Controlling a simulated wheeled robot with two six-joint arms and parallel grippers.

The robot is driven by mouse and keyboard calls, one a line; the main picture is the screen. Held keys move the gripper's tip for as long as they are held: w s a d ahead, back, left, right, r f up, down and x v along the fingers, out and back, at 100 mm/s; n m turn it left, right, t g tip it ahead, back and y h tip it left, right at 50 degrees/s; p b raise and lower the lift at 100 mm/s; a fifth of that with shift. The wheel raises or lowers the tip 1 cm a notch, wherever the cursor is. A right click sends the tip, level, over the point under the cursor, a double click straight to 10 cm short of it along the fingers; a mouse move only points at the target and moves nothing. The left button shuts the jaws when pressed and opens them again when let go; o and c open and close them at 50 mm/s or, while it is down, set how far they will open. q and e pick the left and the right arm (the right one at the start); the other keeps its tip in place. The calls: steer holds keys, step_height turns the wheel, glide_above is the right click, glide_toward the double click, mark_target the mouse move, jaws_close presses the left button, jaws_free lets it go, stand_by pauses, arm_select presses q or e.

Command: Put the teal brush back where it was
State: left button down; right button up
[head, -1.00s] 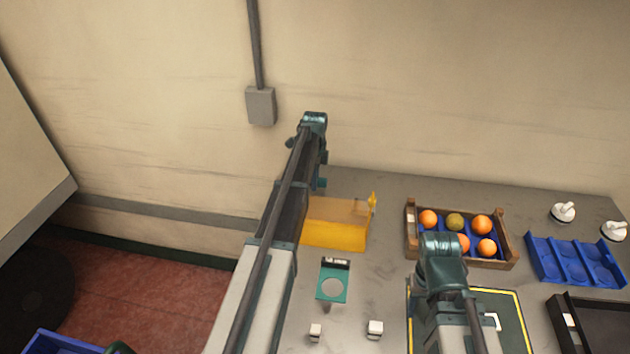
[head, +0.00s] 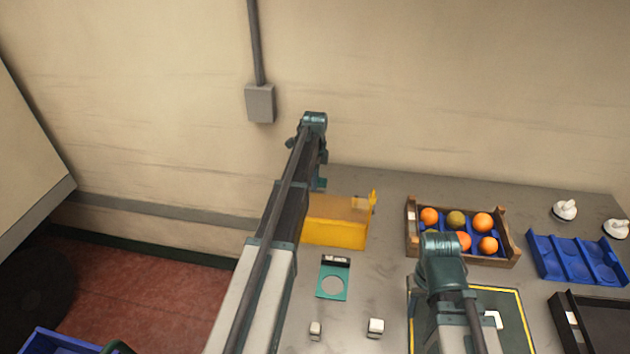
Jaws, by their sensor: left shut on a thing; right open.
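My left gripper (head: 320,183) shows only as a small teal part beneath the far end of its arm, near the wall. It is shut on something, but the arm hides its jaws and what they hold. I cannot make out a teal brush anywhere. A flat teal plate (head: 341,293) with a pale round spot and a dark label lies on the table, nearer than the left gripper. My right gripper (head: 442,246) is open, its wrist over the far edge of a dark green, yellow-edged mat (head: 505,300). Its fingers are hidden under the wrist.
A yellow box (head: 335,233) stands right of my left arm. A wooden crate (head: 411,240) holds several oranges and a greenish fruit. A blue tray (head: 575,262), a black tray (head: 590,300) and white knobbed things (head: 565,209) are at right. Small white blocks (head: 376,326) lie in front.

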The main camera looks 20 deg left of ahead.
arm_select(q)
steer(key=shift+c, duration=0.5)
jaws_free()
arm_select(e)
steer(key=shift+r, duration=0.1)
arm_select(q)
steer(key=shift+r+p, duration=4)
steer(key=shift+p, duration=0.05)
arm_select(e)
step_height(320, 180, up, 8)
arm_select(q)
steer(key=shift+f, duration=0.1)
